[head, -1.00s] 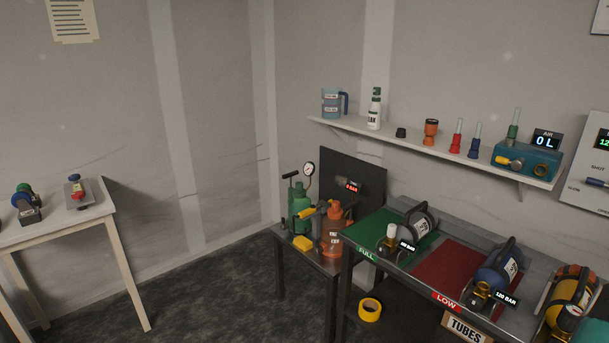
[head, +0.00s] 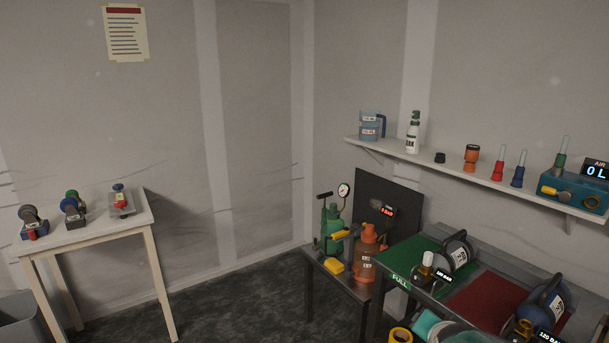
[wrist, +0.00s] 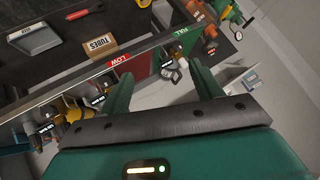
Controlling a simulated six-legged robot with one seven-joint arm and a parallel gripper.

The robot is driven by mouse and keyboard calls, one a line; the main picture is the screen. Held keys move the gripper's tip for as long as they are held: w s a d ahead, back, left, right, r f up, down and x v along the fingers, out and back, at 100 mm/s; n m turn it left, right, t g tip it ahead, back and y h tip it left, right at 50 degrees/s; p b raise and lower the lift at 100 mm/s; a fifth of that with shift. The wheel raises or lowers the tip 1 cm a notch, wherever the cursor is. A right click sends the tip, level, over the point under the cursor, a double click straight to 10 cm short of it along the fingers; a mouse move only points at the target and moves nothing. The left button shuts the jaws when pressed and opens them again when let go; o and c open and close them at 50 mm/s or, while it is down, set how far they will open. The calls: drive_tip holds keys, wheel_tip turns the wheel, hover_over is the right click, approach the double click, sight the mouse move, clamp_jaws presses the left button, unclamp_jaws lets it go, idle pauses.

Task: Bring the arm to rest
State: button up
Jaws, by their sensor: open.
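My gripper (wrist: 162,76) shows in the wrist view, its two green fingers spread apart with nothing held between them. Through the gap I see the bench's front edge and a cylinder valve on the green FULL mat (wrist: 178,48), farther off and apart from the fingers. In the head view a teal and grey part of my arm (head: 425,324) shows at the bottom edge, in front of the bench; the fingers cannot be made out there.
The bench holds the FULL mat and a red LOW mat (head: 492,298) with cylinders. A small table (head: 331,269) with sprayers stands beside it. A wall shelf (head: 480,178) is above. A white table (head: 92,234) stands left. Yellow tape (head: 400,335) lies low. Floor between tables is clear.

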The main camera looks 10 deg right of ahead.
drive_tip(key=s+a+r+n+g+y, duration=0.1)
drive_tip(key=s+a+r+n+y, duration=0.1)
drive_tip(key=s+a+n, duration=0.3)
drive_tip(key=s+a+r+n+g+y, duration=0.1)
drive_tip(key=s+a+r+n+g, duration=0.1)
drive_tip(key=s+a+r+n, duration=0.3)
drive_tip(key=s+a, duration=0.3)
drive_tip(key=a, duration=0.4)
drive_tip(key=shift+s+r+n+y, duration=0.2)
drive_tip(key=shift+s+n+y, duration=0.2)
drive_tip(key=c, duration=0.6)
drive_tip(key=shift+d, duration=0.15)
drive_tip(key=shift+c, duration=0.2)
drive_tip(key=shift+d, duration=0.1)
